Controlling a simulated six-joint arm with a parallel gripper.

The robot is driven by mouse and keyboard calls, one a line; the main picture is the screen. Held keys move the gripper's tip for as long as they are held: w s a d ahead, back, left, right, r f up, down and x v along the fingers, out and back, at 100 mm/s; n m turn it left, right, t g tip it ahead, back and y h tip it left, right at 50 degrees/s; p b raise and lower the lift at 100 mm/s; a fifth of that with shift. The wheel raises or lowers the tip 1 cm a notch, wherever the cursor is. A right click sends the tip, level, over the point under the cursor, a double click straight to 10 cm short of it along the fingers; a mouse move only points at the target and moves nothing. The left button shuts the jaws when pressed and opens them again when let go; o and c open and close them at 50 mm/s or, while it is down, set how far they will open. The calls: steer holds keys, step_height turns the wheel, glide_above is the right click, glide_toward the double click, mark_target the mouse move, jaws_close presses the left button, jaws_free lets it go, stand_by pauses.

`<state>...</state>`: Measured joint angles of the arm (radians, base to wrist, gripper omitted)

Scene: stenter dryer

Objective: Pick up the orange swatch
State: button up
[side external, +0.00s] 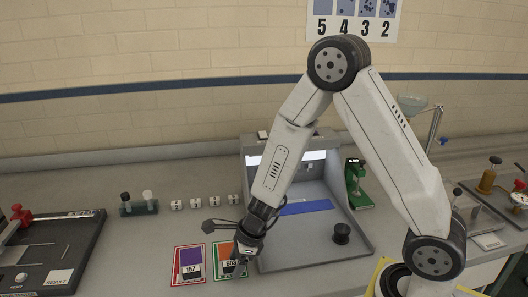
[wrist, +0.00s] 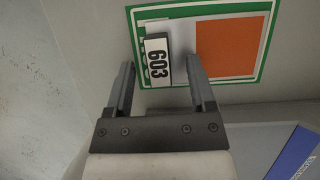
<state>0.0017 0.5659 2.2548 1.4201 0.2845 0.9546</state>
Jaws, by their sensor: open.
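The orange swatch (wrist: 226,50) lies flat on a white card with a green border (wrist: 264,10) in the wrist view. A small block labelled 603 (wrist: 158,62) sits on the white part of the card beside the orange. My gripper (wrist: 160,78) is open, with its fingers on either side of the 603 block; the right finger reaches the orange's left edge. I cannot tell whether the fingers touch anything. In the side view, the orange swatch (side external: 226,249) is partly hidden by my gripper (side external: 238,268), which is low over the card.
A purple swatch on a red-bordered card, labelled 157 (side external: 191,258), lies just left. A grey light booth (side external: 330,252) stands close on the right, with a dark knob (side external: 341,233) in it. Small white blocks (side external: 195,203) stand behind.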

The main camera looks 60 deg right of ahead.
jaws_close()
steer(key=shift+r, duration=0.2)
stand_by(0.4)
step_height(320, 180, up, 10)
steer(key=shift+f, duration=0.2)
stand_by(0.8)
steer(key=shift+d, duration=0.1)
stand_by(0.4)
